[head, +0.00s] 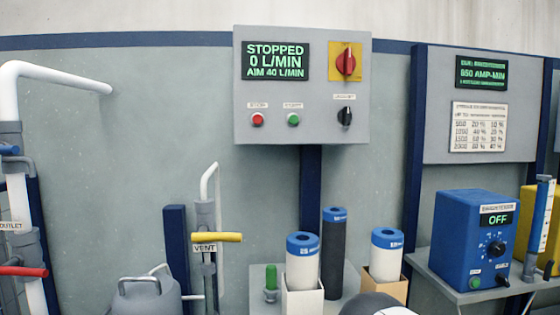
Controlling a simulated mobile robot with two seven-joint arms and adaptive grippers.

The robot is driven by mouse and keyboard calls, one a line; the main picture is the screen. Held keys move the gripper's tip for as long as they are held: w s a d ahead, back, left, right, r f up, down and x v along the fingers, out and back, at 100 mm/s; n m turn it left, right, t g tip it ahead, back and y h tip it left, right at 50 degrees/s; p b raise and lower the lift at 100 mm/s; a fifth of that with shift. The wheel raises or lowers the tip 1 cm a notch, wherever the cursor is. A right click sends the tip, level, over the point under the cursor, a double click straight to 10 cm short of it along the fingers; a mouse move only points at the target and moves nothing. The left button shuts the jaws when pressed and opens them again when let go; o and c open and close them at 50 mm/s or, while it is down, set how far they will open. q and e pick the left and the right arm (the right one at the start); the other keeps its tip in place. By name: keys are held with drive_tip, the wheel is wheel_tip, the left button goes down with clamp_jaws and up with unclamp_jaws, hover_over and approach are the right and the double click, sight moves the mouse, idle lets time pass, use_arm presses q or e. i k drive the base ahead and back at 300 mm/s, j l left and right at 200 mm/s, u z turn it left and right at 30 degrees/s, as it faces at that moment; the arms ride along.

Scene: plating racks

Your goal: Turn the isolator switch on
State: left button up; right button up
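The isolator switch (346,62) is a red rotary handle on a yellow plate, at the upper right of a grey control box (305,128). Its handle stands about upright. Small lettering on the plate is too small to read surely. The green display (275,61) beside it reads STOPPED, 0 L/MIN, AIM 40 L/MIN. Below are a red button (257,119), a green button (293,119) and a black knob (345,116). Neither of my grippers can be made out in the head view, and nothing touches the switch.
The box hangs on a dark blue post (311,180). Below it stand several blue-capped cylinders (303,262). A yellow-handled vent valve (217,238) is at lower left of the box. A blue unit (461,245) reading OFF sits on a shelf at right. Space before the switch looks clear.

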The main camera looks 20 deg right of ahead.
sight(345, 62)
drive_tip(key=k+l+z, duration=0.1)
drive_tip(key=z, duration=0.9)
